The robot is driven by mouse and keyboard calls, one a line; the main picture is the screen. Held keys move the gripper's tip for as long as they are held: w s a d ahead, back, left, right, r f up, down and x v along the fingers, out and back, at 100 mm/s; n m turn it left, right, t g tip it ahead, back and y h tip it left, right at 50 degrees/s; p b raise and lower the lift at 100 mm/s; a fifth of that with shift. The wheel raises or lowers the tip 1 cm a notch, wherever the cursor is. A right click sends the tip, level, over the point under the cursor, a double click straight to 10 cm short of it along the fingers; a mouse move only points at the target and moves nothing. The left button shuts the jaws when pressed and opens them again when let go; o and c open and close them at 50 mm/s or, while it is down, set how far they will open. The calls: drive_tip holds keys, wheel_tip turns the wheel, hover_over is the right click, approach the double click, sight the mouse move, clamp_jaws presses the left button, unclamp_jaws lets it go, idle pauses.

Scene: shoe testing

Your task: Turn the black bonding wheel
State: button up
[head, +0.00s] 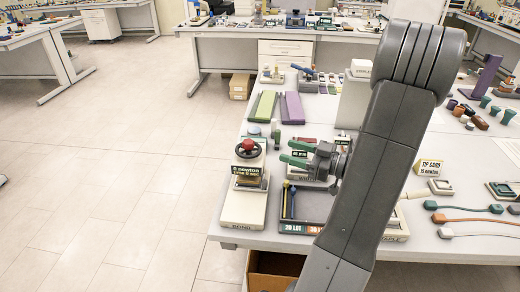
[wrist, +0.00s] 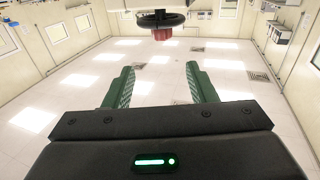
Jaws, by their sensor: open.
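The black bonding wheel (head: 249,150) with a red knob on top sits on a cream device (head: 243,207) marked BOND, at the left front of the table in the head view. In the wrist view the black wheel (wrist: 148,20) and its red knob (wrist: 162,34) show at the top centre, beyond the fingertips. My gripper (head: 285,151) has green fingers pointing left toward the wheel, with a gap between. It also shows in the wrist view (wrist: 160,70), fingers apart and nothing between them.
A dark tray (head: 312,207) with tools and a device marked 45 mm stand right of the bonding device. Green (head: 262,106) and purple (head: 292,107) strips lie behind. My arm covers the table's middle. Open floor (head: 130,170) lies left of the table.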

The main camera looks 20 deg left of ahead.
sight(249, 141)
drive_tip(key=shift+m+t, duration=0.3)
drive_tip(key=shift+t, duration=0.1)
drive_tip(key=a+p, duration=0.1)
drive_tip(key=a, duration=0.5)
drive_tip(key=a+p, duration=0.2)
drive_tip(key=a, duration=0.5)
drive_tip(key=shift+w+a+f, duration=0.15)
drive_tip(key=shift+w+a, duration=0.05)
drive_tip(key=shift+a, duration=0.05)
drive_tip(key=c, duration=0.9)
drive_tip(key=shift+c, duration=0.2)
